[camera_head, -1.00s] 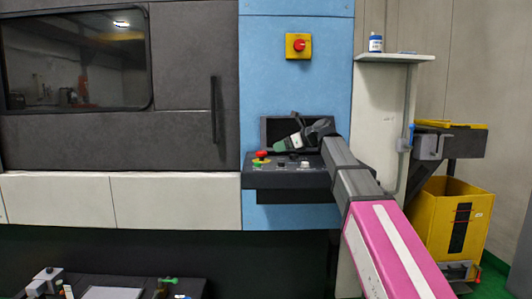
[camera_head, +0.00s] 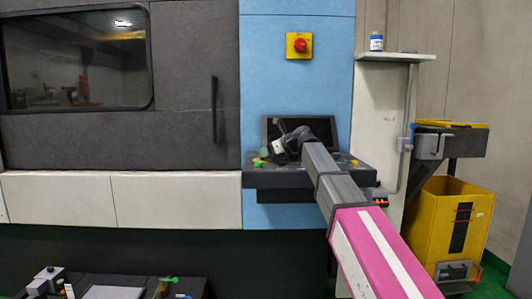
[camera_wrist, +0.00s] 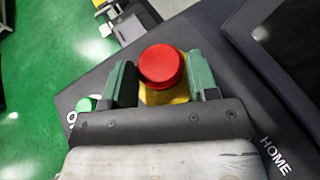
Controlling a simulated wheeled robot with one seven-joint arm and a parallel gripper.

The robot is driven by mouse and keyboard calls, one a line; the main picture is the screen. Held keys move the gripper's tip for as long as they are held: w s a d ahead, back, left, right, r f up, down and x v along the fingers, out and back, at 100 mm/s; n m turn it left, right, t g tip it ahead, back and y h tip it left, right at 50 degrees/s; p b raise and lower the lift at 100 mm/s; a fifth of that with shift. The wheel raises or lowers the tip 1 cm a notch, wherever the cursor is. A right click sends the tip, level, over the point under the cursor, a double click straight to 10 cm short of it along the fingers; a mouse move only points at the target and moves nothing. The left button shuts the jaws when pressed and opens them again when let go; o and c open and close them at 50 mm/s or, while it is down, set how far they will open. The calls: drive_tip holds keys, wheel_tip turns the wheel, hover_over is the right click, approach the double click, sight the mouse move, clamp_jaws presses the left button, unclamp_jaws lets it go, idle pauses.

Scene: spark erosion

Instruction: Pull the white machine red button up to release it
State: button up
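The red mushroom button (camera_wrist: 161,66) sits on a yellow base (camera_wrist: 165,96) on the dark control panel (camera_head: 293,179). In the head view my gripper hides it. My gripper (camera_wrist: 160,80) is at the button, with one green finger on its left and one on its right in the wrist view. The fingers are spread about as wide as the red cap. I cannot tell whether they touch it. In the head view my gripper (camera_head: 268,151) is over the left part of the panel.
A second red button (camera_head: 300,45) is on a yellow box on the blue wall panel above. A small green button (camera_wrist: 85,104) is left of the gripper. A dark screen (camera_head: 335,128) stands behind the panel, close to the arm. A yellow bin (camera_head: 428,220) is at right.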

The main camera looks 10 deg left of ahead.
drive_tip(key=c, duration=0.7)
drive_tip(key=shift+r, duration=0.65)
drive_tip(key=shift+c, duration=0.2)
drive_tip(key=o, duration=1.3)
drive_tip(key=v, duration=1.1)
drive_tip(key=shift+f, duration=0.1)
